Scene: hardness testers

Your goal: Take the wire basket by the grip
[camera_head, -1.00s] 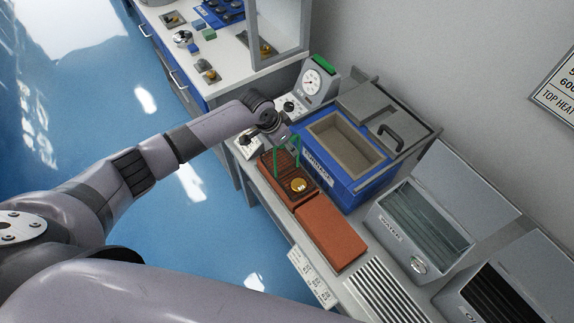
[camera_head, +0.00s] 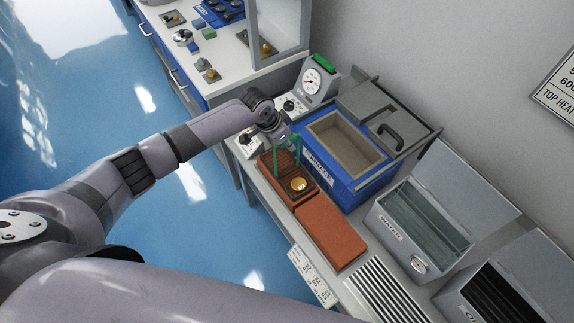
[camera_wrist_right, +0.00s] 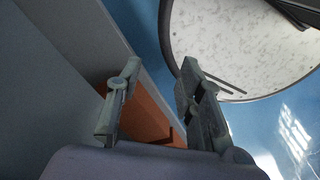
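The wire basket (camera_head: 311,194), a small dark tray-like frame with a brass disc (camera_head: 298,184) in it, sits on a red-brown block. Its green upright grip (camera_head: 275,161) rises beside the disc. My left gripper (camera_head: 289,140) is at the top of the green grip, reaching in from the left. Its fingertips are small and partly hidden, so I cannot tell whether they are closed on the grip. My right gripper (camera_wrist_right: 155,95) shows in the right wrist view with its fingers apart and nothing between them, away from the basket.
A blue furnace (camera_head: 345,186) with an open top stands right behind the basket. A dial gauge (camera_head: 312,82) stands beyond it. A red-brown brick (camera_head: 331,230) lies in front, and a grey water tank (camera_head: 393,232) is at the right. Blue floor is clear at the left.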

